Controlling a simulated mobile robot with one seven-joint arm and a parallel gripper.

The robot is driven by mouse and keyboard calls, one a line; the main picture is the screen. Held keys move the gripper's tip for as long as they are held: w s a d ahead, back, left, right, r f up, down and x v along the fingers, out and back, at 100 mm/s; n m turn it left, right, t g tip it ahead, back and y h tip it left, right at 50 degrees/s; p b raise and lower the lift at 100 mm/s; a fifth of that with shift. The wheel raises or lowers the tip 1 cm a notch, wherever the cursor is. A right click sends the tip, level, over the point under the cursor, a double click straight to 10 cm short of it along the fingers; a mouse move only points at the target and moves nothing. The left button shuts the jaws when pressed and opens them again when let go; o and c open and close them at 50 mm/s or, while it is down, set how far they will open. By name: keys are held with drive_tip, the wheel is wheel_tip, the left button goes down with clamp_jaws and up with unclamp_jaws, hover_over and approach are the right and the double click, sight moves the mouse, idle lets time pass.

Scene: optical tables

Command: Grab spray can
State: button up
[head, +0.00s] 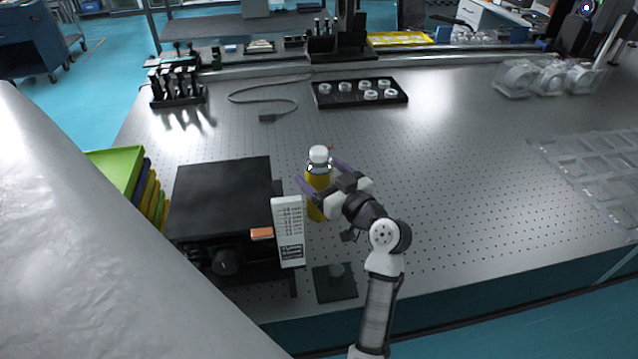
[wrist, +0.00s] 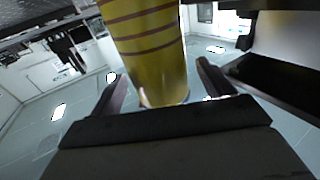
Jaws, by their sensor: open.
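The spray can (head: 317,181) is a yellow cylinder with a white top. It stands upright near the middle of the metal table, just right of the black box. My gripper (head: 322,176) is open, with one finger on each side of the can. In the wrist view the can's yellow body (wrist: 148,45), with dark red stripes, rises between the two open fingers of my gripper (wrist: 160,80). I cannot tell whether either finger touches it.
The black box (head: 220,190) stands close left of the can, with a white printed card (head: 289,232) at its front right. Green and yellow trays (head: 118,168) are stacked further left. A black tray (head: 360,101) of white rings lies behind. The table right of my arm is mostly clear.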

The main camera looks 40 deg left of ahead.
drive_tip(key=shift+p+x, duration=0.3)
drive_tip(key=shift+x, duration=1.15)
drive_tip(key=c, duration=1.6)
